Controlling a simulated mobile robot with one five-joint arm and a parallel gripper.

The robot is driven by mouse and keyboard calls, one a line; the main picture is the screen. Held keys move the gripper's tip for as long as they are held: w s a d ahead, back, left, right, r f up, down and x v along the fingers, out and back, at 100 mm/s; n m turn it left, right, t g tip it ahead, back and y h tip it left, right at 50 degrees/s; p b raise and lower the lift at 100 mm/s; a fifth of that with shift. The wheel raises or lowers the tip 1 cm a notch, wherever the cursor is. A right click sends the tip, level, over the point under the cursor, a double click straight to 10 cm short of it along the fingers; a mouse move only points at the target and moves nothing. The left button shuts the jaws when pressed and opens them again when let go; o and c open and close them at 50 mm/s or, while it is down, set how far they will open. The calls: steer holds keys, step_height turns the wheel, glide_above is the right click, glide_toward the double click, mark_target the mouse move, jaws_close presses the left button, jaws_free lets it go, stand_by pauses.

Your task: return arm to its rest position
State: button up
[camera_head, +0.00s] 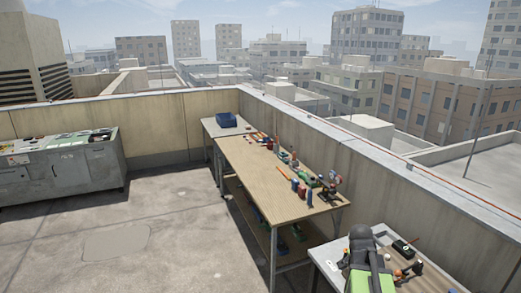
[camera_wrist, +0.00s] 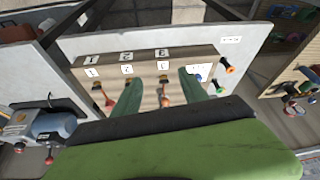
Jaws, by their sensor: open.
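My gripper (camera_wrist: 159,77) shows in the wrist view as two green fingers, spread apart with nothing held between them. Beyond the fingertips is a wooden rack (camera_wrist: 112,66) with white number labels, on a light grey tabletop (camera_wrist: 262,58). Small tools with orange, green and dark ends sit along the rack; whether a finger touches any of them I cannot tell. In the head view my black and green arm (camera_head: 367,262) is at the lower right, over the near grey table (camera_head: 330,256). The fingertips are hidden there.
A long wooden workbench (camera_head: 258,190) with tools and bottles stands along the parapet (camera_head: 345,160). A blue bin (camera_head: 226,120) sits on a far table. A grey-green cabinet (camera_head: 60,168) is at the left. The concrete floor (camera_head: 150,220) between is open.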

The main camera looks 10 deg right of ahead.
steer(key=w+a+f+n+y+b, duration=0.1)
steer(key=a+f+n, duration=0.15)
steer(key=a, duration=0.55)
steer(key=w+a+f+n+y+b, duration=0.1)
steer(key=w+a+f+b, duration=0.15)
steer(key=a, duration=0.55)
steer(key=s+a+f+n+g+y, duration=0.1)
steer(key=s+a+f+n+y, duration=0.1)
steer(key=s+a+n, duration=0.4)
steer(key=a+n, duration=0.3)
steer(key=a, duration=0.4)
steer(key=shift+s+a+n+g, duration=0.15)
steer(key=shift+s+n+g, duration=0.05)
steer(key=shift+n+g, duration=0.2)
steer(key=shift+c, duration=0.3)
